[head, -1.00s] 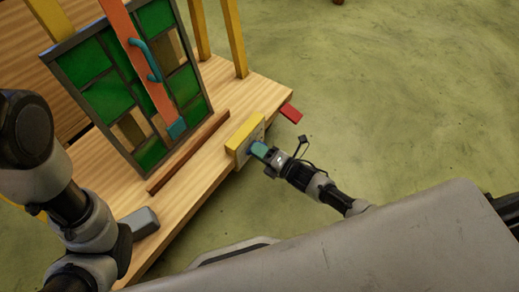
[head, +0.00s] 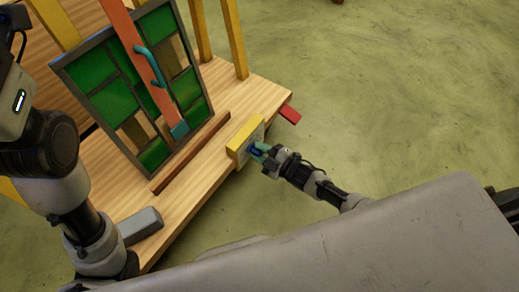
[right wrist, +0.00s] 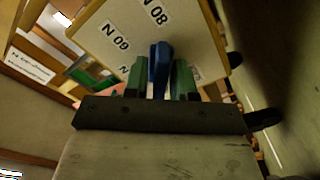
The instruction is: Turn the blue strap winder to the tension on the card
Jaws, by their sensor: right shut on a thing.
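The blue strap winder (right wrist: 159,66) stands out from a white dial face (right wrist: 105,38) with upside-down marks that read 80 N and 60 N. My right gripper (right wrist: 162,80) is shut on the winder, with a green finger on each side of it. In the head view the right gripper (head: 262,152) is at the yellow-topped block (head: 246,136) on the bench's front edge. An orange strap (head: 141,60) crosses the green leaded panel (head: 109,92). My left arm is at the left; its fingers are out of view.
A wooden bench (head: 207,180) carries a brown strip (head: 190,152) before the panel and a grey block (head: 141,225) at front left. A red tab (head: 290,114) sticks out at the right edge. A white label (right wrist: 29,66) at left in the wrist view is too small to read.

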